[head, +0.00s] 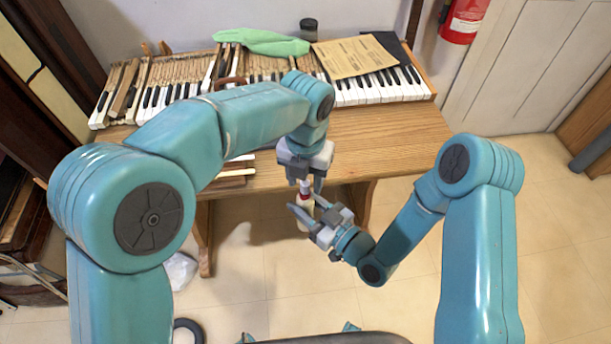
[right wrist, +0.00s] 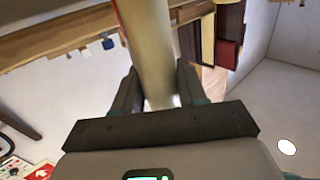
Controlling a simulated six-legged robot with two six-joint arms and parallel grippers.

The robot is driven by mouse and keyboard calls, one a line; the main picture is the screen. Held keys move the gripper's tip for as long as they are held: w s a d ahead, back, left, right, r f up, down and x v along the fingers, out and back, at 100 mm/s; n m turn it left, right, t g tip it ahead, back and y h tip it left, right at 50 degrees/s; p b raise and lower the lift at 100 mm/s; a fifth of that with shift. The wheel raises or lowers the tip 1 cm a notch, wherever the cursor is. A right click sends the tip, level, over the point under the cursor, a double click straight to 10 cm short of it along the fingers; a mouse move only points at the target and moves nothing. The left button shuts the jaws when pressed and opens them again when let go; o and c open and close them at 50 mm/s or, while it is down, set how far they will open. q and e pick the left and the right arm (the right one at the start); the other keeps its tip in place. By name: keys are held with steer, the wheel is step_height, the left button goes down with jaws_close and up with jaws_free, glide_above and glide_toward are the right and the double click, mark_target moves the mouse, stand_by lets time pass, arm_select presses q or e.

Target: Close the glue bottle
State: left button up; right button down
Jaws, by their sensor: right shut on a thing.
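The glue bottle (head: 303,210) is pale, with a reddish part near its top. It stands roughly upright in front of the table edge, off the floor. My right gripper (head: 306,211) is shut on its body from the right. In the right wrist view the bottle (right wrist: 150,50) is a blurred cream shape between the two fingers (right wrist: 157,85). My left gripper (head: 305,182) points down from above, its fingers on either side of the bottle's small pale top (head: 305,186). Whether the fingers touch the top, and whether it is a separate cap, is too small to tell.
A wooden table (head: 390,140) stands just behind the grippers. On it lie piano keys (head: 375,88), a green cloth (head: 262,42), a brown paper (head: 353,56) and a dark jar (head: 309,28). A fire extinguisher (head: 464,18) hangs at the back right. The floor around is mostly clear.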

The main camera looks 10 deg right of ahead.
arm_select(q)
steer(key=shift+r, duration=2.25)
steer(key=shift+c, duration=0.4)
